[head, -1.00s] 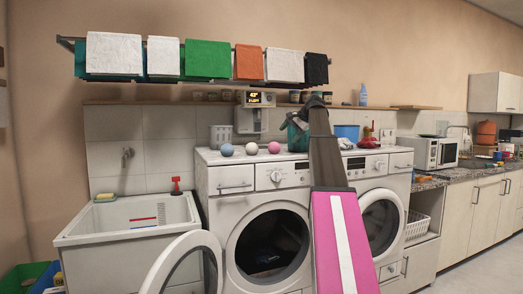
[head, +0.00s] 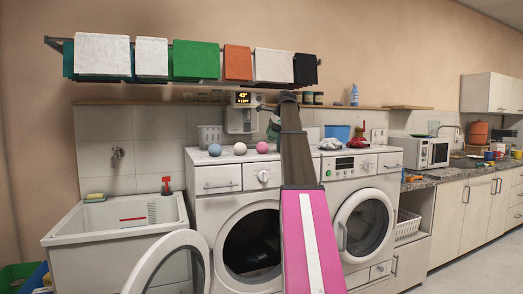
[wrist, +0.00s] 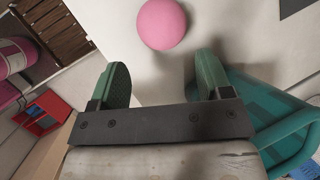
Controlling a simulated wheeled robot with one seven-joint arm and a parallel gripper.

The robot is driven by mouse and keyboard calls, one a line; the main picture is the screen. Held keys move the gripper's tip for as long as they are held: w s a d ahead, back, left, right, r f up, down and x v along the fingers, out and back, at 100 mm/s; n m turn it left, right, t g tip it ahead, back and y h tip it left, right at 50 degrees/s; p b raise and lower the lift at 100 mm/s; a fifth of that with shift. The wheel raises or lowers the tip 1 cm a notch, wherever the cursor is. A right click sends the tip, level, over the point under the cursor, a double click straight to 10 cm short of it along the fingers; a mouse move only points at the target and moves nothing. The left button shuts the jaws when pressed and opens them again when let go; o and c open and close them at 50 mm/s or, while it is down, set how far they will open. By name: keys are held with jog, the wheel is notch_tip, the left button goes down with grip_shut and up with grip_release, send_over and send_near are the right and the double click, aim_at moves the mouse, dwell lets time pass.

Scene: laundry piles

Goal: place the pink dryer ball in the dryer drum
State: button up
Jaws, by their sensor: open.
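The pink dryer ball (head: 262,147) sits on top of the left machine, at the right end of a row with a blue and a white ball. In the wrist view the pink ball (wrist: 161,23) lies just beyond the fingertips, apart from them. My gripper (wrist: 161,72) is open and empty, its two green fingers spread. In the head view it is small and partly hidden by my arm, just right of the pink ball. The dryer drum (head: 250,245) is the dark opening of the left machine, with its round door (head: 168,265) swung open to the left. Something dark lies inside.
A teal basket (wrist: 285,125) stands close to the right finger in the wrist view. A blue ball (head: 214,150) and a white ball (head: 240,148) sit left of the pink one. The right machine's door (head: 363,224) is shut. A sink (head: 115,215) stands at left.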

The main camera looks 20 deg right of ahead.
aim_at(265, 145)
jog(key=x, duration=0.6)
jog(key=shift+w+a+f, duration=0.2)
jog(key=shift+w+a, duration=0.05)
jog(key=shift+w, duration=0.05)
jog(key=c, duration=0.8)
jog(key=shift+o, duration=0.2)
jog(key=shift+r, duration=0.15)
